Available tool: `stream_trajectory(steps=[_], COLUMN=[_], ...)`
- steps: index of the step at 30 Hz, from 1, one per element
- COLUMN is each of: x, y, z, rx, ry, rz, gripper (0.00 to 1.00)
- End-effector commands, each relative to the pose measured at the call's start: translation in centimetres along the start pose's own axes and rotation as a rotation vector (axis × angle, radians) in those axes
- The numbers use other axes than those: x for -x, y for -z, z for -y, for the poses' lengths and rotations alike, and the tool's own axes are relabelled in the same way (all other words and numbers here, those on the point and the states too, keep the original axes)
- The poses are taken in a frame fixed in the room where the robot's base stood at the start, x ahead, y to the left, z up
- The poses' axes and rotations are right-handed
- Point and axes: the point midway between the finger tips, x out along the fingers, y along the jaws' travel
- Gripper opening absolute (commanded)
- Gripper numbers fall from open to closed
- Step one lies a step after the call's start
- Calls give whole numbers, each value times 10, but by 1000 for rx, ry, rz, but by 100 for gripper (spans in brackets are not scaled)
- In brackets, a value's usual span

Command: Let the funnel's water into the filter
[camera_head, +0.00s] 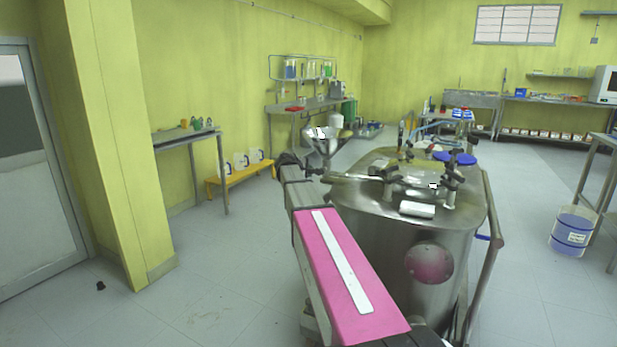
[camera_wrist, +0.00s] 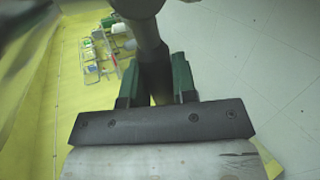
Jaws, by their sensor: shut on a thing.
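The steel funnel (camera_head: 326,142) stands at the left rear of the large steel filter vessel (camera_head: 385,250) in the head view. Its cone narrows down to fittings beside the vessel's lid. My gripper (camera_wrist: 156,88) has green fingers, shut on a dark handle (camera_wrist: 153,72) in the wrist view. The handle seems to belong to the funnel's valve, but its setting cannot be told. A grey pipe (camera_wrist: 148,35) runs beyond the fingers. In the head view my arm reaches to just left of the funnel's lower end, and the fingers are too small to make out. Water inside the funnel is not visible.
Clamps, pipes and a white cylinder (camera_head: 417,209) crowd the filter's lid. A rail (camera_head: 487,260) stands at its right side. A yellow bench (camera_head: 240,178) with jugs and a side table (camera_head: 190,137) are along the left wall. The floor at left is mostly free.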

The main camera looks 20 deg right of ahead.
Motion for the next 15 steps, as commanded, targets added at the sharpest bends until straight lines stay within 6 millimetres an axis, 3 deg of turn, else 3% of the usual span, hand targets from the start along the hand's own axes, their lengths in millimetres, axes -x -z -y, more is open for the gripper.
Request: stream_trajectory(steps=[15], x=[6], y=[-2], z=[-11], rx=[-172], ry=[4], rz=[-88], gripper=[0])
